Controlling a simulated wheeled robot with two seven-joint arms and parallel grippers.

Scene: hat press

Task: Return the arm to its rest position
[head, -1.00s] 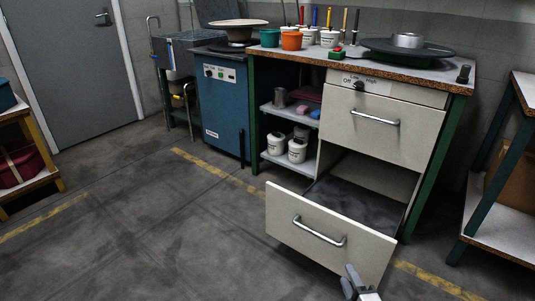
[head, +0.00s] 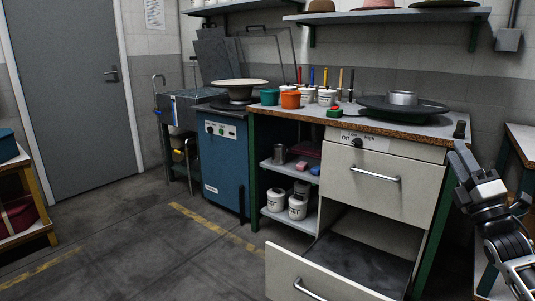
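My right gripper (head: 470,170) is at the right of the head view, raised in front of the workbench's right end. Its fingers point up and to the left, and I see nothing held in it. The two fingers look apart. My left gripper is not in view. The lower drawer (head: 330,275) of the bench is pulled far out, and its inside looks empty. The upper drawer (head: 378,185) is shut.
The workbench top (head: 350,122) carries pots, brushes and a dark round press plate (head: 405,108). A blue cabinet (head: 222,165) stands left of it. A shelf with hats (head: 390,14) hangs above. A side table (head: 520,140) is at the right.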

